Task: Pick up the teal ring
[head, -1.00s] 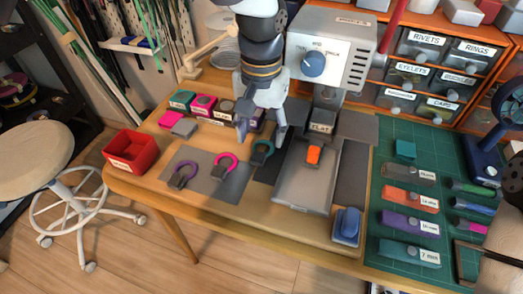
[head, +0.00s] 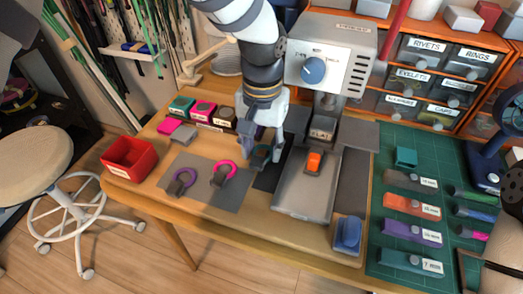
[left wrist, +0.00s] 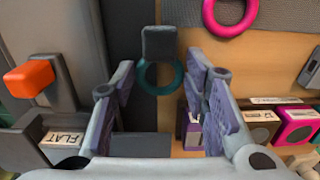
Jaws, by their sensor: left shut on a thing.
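The teal ring (left wrist: 160,92) has a dark tab (left wrist: 159,43) on its far side in the left wrist view. It lies at the dark strip beside the grey mat, and in the head view my fingers partly hide it. My left gripper (head: 261,155) is down over it, with one finger on each side, shut on the ring. In the left wrist view the fingers (left wrist: 162,66) flank the ring.
A magenta ring (head: 223,173) and a purple ring (head: 182,182) lie on the grey mat (head: 205,195) to the left. The press (head: 331,65) with its grey tray (head: 300,200) stands close on the right. Small labelled boxes (head: 203,110) stand behind. A red bin (head: 130,157) sits at the left edge.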

